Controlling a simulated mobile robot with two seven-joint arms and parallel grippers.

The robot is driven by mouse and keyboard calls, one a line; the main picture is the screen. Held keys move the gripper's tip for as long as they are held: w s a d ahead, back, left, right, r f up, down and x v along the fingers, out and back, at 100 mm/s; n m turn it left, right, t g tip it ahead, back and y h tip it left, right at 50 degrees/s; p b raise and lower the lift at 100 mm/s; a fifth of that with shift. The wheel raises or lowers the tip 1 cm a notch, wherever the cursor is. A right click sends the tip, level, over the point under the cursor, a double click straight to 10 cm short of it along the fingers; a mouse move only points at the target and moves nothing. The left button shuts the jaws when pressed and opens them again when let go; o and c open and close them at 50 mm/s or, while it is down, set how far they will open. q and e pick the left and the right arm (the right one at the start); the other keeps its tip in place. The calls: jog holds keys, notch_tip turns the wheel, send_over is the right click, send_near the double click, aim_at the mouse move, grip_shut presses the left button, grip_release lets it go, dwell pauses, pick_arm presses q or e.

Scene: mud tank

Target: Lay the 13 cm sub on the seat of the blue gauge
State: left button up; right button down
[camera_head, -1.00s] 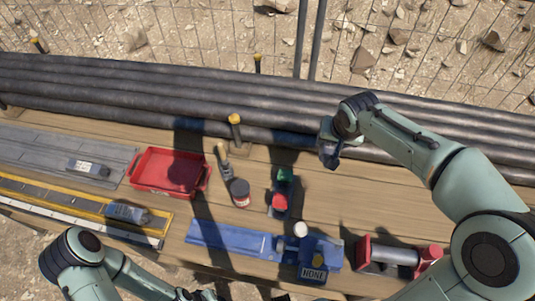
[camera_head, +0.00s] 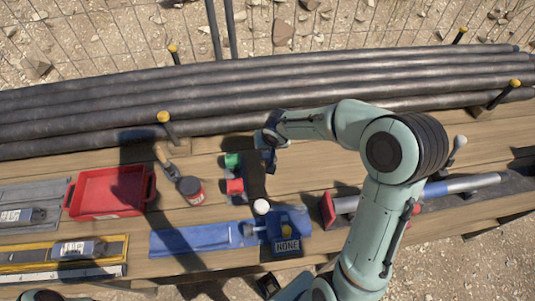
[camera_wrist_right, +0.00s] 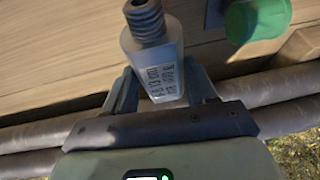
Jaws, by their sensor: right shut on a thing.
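In the right wrist view, my right gripper (camera_wrist_right: 163,92) is shut on a grey sub (camera_wrist_right: 152,48) with a threaded end pointing away and a printed label too small to read surely. In the head view this gripper (camera_head: 266,158) is beside the green cap, above the back of the bench; the held sub is hard to make out there. The blue gauge (camera_head: 200,238) lies at the front middle of the bench, with a long flat blue bed. Its right-hand block (camera_head: 286,246) reads NONE.
A green cap (camera_head: 232,160) and a red cap (camera_head: 235,186) stand behind the gauge. Left are a dark can (camera_head: 190,188), red tray (camera_head: 108,192), yellow gauge (camera_head: 110,252) and grey gauge (camera_head: 45,192), the last two holding grey pieces. Black pipes (camera_head: 100,122) line the back.

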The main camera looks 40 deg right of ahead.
aim_at(268, 153)
jog(key=shift+f+b, duration=0.65)
jog(key=shift+f, duration=1.5)
jog(key=shift+w, duration=0.1)
jog(key=shift+f, duration=0.2)
jog(key=shift+c, duration=1.7)
grip_release()
jog(key=shift+r, duration=0.1)
